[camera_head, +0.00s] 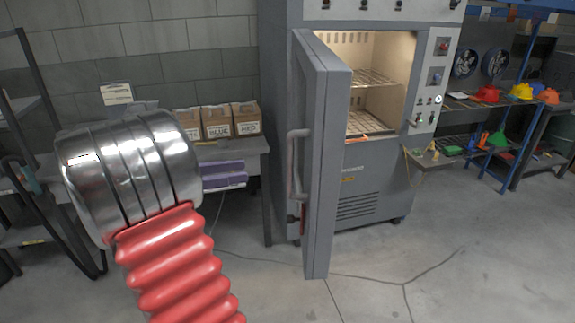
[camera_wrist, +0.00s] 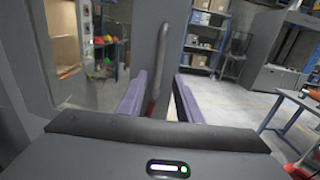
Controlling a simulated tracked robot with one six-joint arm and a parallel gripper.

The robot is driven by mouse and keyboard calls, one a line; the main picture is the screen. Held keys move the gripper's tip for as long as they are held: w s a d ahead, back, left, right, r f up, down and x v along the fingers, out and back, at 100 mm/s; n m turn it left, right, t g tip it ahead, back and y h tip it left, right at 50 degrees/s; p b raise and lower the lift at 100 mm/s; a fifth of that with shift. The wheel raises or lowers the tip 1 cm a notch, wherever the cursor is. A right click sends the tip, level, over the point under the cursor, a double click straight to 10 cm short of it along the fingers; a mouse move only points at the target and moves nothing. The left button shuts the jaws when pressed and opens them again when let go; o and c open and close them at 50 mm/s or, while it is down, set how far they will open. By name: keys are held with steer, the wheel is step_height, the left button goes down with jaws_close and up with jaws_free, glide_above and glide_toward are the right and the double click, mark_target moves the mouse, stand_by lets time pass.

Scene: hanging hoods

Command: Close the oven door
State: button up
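The grey oven (camera_head: 365,185) stands with its lit chamber exposed. Its tall grey door (camera_head: 330,160) is swung wide open toward me. The bracket-shaped door handle (camera_head: 292,165) is on the door's left face; it also shows in the wrist view (camera_wrist: 160,60). My gripper (camera_head: 246,176) has two purple fingers, left of the handle and apart from it in the head view. In the wrist view the fingers (camera_wrist: 160,76) are spread, with the handle bar lined up in the gap between them. The metal wrist covers the rest of my gripper in the head view.
A grey bench (camera_head: 258,144) with cardboard boxes (camera_head: 217,122) stands left of the oven behind my gripper. A workbench with coloured items (camera_head: 486,92) is at the right. The floor (camera_head: 440,250) in front of the oven is clear except for cracks.

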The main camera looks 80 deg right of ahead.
stand_by(0.3)
glide_above(291, 192)
steer(key=shift+w+d, duration=0.15)
steer(key=shift+d, duration=0.2)
stand_by(0.4)
steer(key=shift+c, duration=0.3)
jaws_close()
